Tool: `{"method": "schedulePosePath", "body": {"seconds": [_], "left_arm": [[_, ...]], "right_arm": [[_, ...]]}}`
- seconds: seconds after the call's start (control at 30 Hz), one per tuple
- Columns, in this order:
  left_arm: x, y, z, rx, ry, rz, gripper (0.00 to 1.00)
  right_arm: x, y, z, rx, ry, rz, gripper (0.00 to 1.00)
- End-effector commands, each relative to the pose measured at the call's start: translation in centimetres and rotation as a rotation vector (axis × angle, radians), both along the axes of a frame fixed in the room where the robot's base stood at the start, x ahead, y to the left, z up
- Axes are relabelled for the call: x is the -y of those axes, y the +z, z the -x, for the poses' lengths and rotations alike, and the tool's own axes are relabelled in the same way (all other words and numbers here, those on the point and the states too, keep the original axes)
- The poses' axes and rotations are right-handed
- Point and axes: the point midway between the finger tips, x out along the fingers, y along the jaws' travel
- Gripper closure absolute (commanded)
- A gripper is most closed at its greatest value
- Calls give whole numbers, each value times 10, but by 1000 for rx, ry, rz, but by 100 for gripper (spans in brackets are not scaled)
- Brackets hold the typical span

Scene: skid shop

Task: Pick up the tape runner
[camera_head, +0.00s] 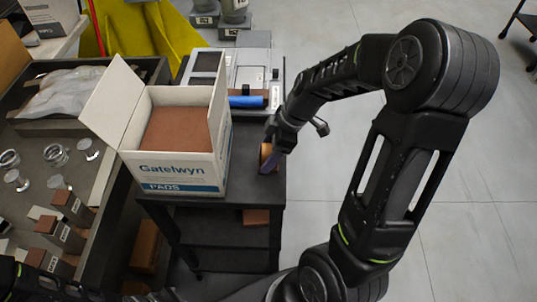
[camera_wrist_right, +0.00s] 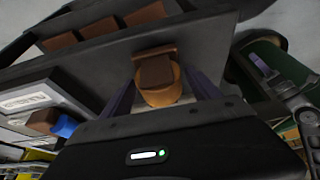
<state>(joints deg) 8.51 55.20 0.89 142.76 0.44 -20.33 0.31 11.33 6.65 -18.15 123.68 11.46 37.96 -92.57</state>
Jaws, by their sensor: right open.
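An orange-brown piece, which looks like the tape runner (camera_head: 266,153), sits at the right edge of the dark cart top, to the right of the white carton. In the right wrist view the tape runner (camera_wrist_right: 159,92) shows a brown block on a rounded orange body. My right gripper (camera_head: 271,160) is at it, with its purple fingers open on either side. I cannot tell whether either finger touches it. The gripper partly hides it in the head view. My left gripper is not in view.
The open Gatelwyn carton (camera_head: 172,171) with brown pads stands left of my right gripper on the cart (camera_head: 258,190). A grey-white machine (camera_head: 240,68) and a blue roll (camera_head: 248,101) are behind. A tray of small parts (camera_head: 100,225) is at left.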

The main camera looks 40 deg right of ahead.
Motion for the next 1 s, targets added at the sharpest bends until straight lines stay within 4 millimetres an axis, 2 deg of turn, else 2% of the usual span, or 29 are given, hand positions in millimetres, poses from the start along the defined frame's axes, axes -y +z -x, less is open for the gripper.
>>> {"method": "schedulePosePath", "body": {"seconds": [0.5, 1.0], "left_arm": [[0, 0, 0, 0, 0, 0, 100], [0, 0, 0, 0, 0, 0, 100]], "right_arm": [[0, 0, 0, 0, 0, 0, 29], [0, 0, 0, 0, 0, 0, 69]]}}
